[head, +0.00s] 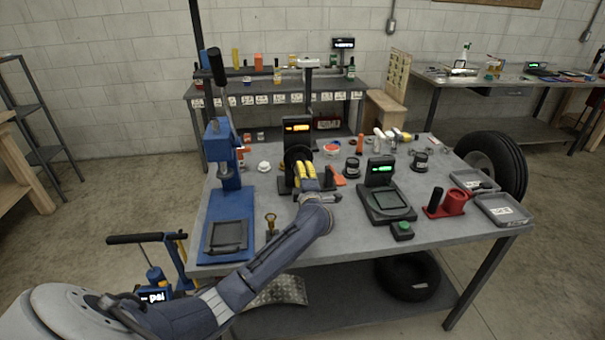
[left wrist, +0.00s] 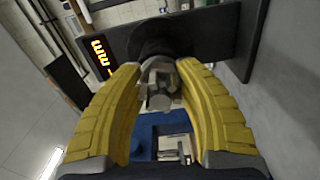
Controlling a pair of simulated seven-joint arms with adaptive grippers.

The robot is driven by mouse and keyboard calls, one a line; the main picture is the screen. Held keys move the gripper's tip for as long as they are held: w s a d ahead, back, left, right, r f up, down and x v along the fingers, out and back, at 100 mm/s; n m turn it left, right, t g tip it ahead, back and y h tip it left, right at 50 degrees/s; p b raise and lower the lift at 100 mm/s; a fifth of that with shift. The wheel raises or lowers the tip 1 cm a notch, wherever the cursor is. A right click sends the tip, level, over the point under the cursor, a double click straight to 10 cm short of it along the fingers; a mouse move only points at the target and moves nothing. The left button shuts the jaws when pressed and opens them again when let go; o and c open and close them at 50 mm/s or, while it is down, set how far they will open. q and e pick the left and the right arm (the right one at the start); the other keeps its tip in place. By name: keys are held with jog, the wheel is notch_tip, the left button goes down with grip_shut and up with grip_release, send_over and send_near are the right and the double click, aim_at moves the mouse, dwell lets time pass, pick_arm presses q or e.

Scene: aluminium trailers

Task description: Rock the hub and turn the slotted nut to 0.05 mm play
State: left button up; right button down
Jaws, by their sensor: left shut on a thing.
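The black hub (head: 297,154) sits on a dark stand (head: 285,184) with an orange-lit display (head: 297,127), near the middle of the bench. In the left wrist view the hub (left wrist: 163,38) is a dark round shape, with the display (left wrist: 98,58) to its left. The silver slotted nut (left wrist: 158,88) shows in front of the hub. My left gripper (head: 301,166) has its yellow fingers at the hub; its fingertips (left wrist: 158,68) are shut on the nut from both sides. The exact contact is partly hidden. My right gripper is not in view.
A blue press (head: 223,160) stands to the left on the bench (head: 330,244). A tyre (head: 497,160) stands beyond the right edge.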

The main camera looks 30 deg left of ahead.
pick_arm(q)
jog(key=shift+w+d+r+m, duration=0.15)
jog(key=shift+r+m, duration=0.1)
jog(key=shift+m, duration=0.45)
jog(key=shift+f+m, duration=0.1)
jog(key=shift+m, duration=0.2)
jog(key=o, duration=1)
jog(key=shift+d, duration=0.2)
jog(key=shift+o, duration=1.3)
jog(key=shift+a+f, duration=0.15)
jog(key=v, duration=1.2)
jog(key=shift+f, duration=0.1)
